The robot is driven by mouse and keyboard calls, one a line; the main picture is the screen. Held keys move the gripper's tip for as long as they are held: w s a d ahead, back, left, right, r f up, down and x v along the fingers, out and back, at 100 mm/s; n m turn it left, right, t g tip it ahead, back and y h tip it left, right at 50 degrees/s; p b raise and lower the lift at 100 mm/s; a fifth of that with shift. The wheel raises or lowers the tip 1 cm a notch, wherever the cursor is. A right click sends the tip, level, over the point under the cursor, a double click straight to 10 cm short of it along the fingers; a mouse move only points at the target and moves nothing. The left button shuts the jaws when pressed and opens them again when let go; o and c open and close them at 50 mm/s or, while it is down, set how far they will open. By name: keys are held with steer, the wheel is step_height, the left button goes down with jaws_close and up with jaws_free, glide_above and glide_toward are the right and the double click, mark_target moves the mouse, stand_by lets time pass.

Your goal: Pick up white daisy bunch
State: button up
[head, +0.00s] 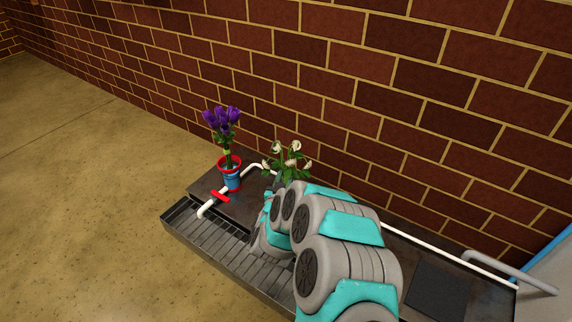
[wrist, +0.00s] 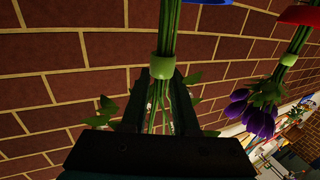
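The white daisy bunch (head: 288,161) shows in the head view as white blooms and green leaves above my arm. In the wrist view its green stems (wrist: 170,30), with a light green band (wrist: 162,67) around them, run down the middle of the picture. My gripper (wrist: 163,76) has its two dark fingers on either side of the stems, with the tips at the band. Whether the fingers press on the band I cannot tell. The blooms are mostly hidden behind my gripper in the wrist view. In the head view my arm hides the gripper and the lower stems.
A purple flower bunch (head: 222,121) stands in a blue and red bucket (head: 232,178) to the left; its blooms show in the wrist view (wrist: 255,115). The dark bench has a front grating (head: 205,245), a white pipe (head: 203,210) and a red valve handle (head: 220,196). A brick wall (head: 330,70) stands behind.

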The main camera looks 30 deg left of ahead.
jaws_close()
steer(key=shift+r, duration=0.15)
stand_by(0.4)
